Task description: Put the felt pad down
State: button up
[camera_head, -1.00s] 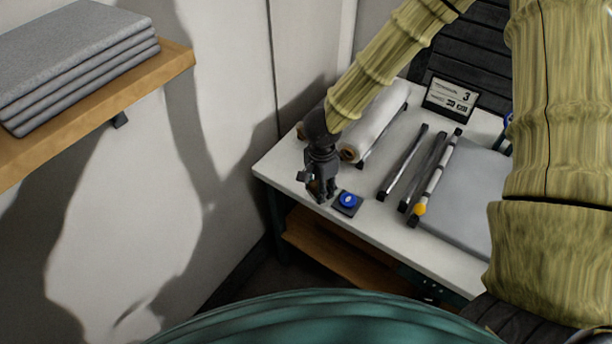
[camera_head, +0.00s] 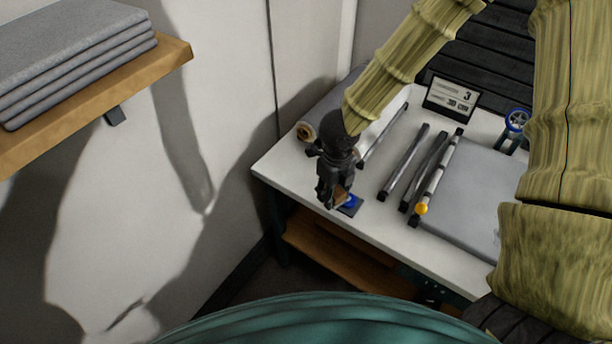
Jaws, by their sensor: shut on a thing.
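My gripper (camera_head: 333,202) is low over the front left part of the white table, pointing down. It is shut on a small tan-brown piece (camera_head: 343,196), which I take for the felt pad; the fingers hide most of it. Whether the pad touches anything below is hard to tell.
The white table (camera_head: 385,235) holds rolls (camera_head: 375,130) behind my gripper, several dark bars (camera_head: 403,163), a rod with a yellow end (camera_head: 421,209), a grey sheet (camera_head: 465,195) and a sign (camera_head: 450,99). A wooden shelf (camera_head: 150,75) with stacked grey slabs (camera_head: 75,55) juts out at left.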

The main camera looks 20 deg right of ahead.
jog(key=m, duration=0.2)
jog(key=s+m, duration=0.1)
jog(key=m, duration=0.3)
jog(key=shift+s+d+r, duration=0.15)
jog(key=shift+d+r, duration=0.05)
jog(key=shift+d, duration=0.2)
jog(key=m, duration=0.3)
jog(key=shift+s+d+r+m+b, duration=0.1)
jog(key=shift+s+d+m+b, duration=0.1)
jog(key=shift+s+m+b, duration=0.15)
jog(key=p, duration=0.6)
send_over(307, 175)
jog(key=shift+f, duration=0.75)
jog(key=shift+f+p, duration=1.05)
jog(key=shift+f, duration=0.65)
jog(key=shift+f+b, duration=0.3)
jog(key=shift+f, duration=0.05)
